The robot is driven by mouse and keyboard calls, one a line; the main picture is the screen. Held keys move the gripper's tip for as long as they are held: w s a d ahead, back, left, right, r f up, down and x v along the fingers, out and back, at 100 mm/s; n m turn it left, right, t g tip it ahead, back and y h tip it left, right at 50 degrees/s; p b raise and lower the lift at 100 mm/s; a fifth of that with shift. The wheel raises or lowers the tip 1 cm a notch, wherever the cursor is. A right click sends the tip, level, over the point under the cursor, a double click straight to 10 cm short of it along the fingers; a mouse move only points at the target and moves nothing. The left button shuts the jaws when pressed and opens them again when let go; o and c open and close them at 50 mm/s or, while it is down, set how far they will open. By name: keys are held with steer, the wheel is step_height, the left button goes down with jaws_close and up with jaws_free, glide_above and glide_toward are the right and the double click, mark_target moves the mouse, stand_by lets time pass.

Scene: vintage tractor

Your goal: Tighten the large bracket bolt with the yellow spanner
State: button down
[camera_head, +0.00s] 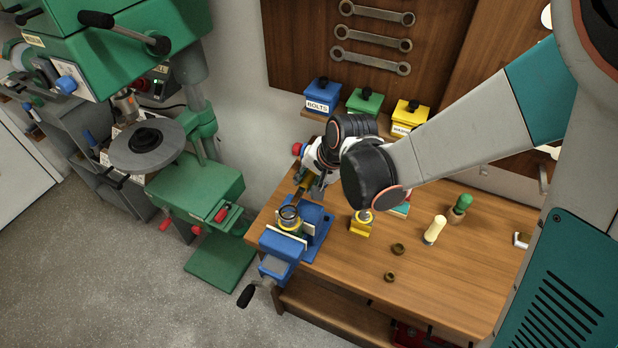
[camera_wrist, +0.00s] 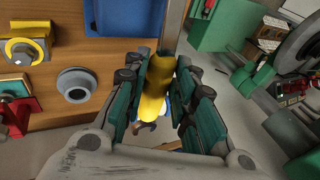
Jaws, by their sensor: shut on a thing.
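My gripper (camera_head: 306,182) is above the back of the blue vise (camera_head: 282,244) on the workbench. In the wrist view it (camera_wrist: 160,110) is shut on the yellow spanner (camera_wrist: 156,90), which lies between the two green-padded fingers. Only a short yellow piece of the spanner (camera_head: 306,181) shows in the head view. A bracket with a yellow ring and dark round top (camera_head: 290,217) sits in the vise jaws, just below and left of my gripper. I cannot tell whether the spanner touches the bolt; its working end is unclear.
A yellow block (camera_head: 361,223), loose dark nuts (camera_head: 398,249), a cream-handled tool (camera_head: 435,230) and a green-knobbed item (camera_head: 460,208) stand on the bench. Labelled bins (camera_head: 322,95) line the back shelf. A green drill press (camera_head: 195,190) stands left. The bench's front right is mostly clear.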

steer(key=shift+f+b, duration=1.1)
stand_by(0.6)
steer(key=c, duration=2.2)
jaws_free()
jaws_close()
steer(key=shift+s+d+m+t+h+b, duration=0.35)
steer(key=shift+s+d+m, duration=0.3)
steer(key=shift+m, duration=0.35)
steer(key=shift+s+d+m+t+h+b, duration=0.1)
steer(key=shift+s+d+m+t+h, duration=0.15)
steer(key=shift+s+d+m+h, duration=0.55)
steer(key=shift+s+d+m+h, duration=0.15)
steer(key=shift+s+d+m, duration=0.15)
steer(key=shift+m, duration=0.45)
steer(key=shift+s+d+m+h, duration=0.1)
steer(key=shift+s+d+m, duration=0.15)
steer(key=shift+m, duration=0.5)
steer(key=shift+w+a+n+y+b, duration=0.4)
steer(key=shift+w+n+b, duration=0.15)
steer(key=shift+n, duration=0.25)
